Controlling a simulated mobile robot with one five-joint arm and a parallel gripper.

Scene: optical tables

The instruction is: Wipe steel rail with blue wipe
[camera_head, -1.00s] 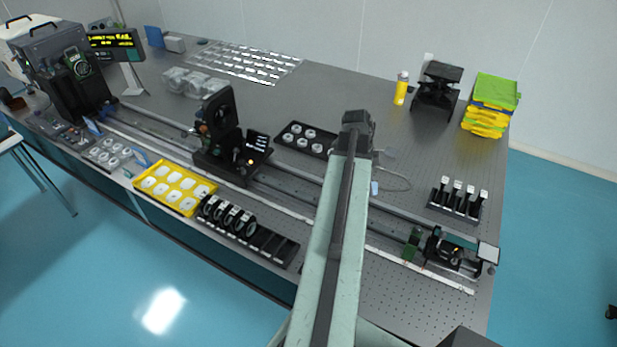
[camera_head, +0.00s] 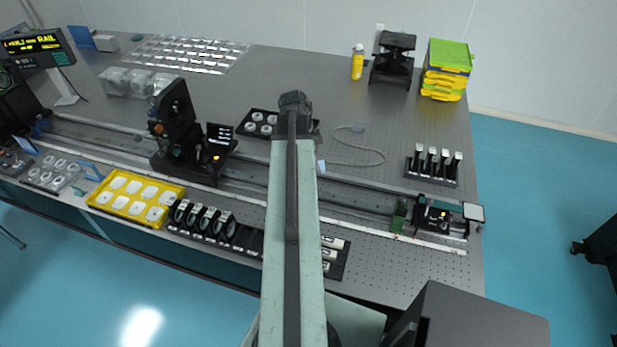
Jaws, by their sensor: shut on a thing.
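The steel rail (camera_head: 357,198) runs lengthwise along the table, from the far left to the right end. My arm crosses in front of its middle and hides a stretch of it. A small light blue patch, apparently the blue wipe (camera_head: 320,166), shows at the right edge of my arm, close to the rail's far side. My gripper is mostly hidden behind my arm, and its fingertips do not show. The wipe moves along with the arm, which fits the gripper being shut on it. Whether the wipe touches the rail cannot be told.
A black stage with a screen (camera_head: 185,135) stands on the rail left of my arm. A small carriage (camera_head: 435,213) sits at its right end. A yellow tray (camera_head: 97,202) and a black lens rack (camera_head: 250,240) lie in front. A loose cable (camera_head: 370,164) lies behind the rail.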

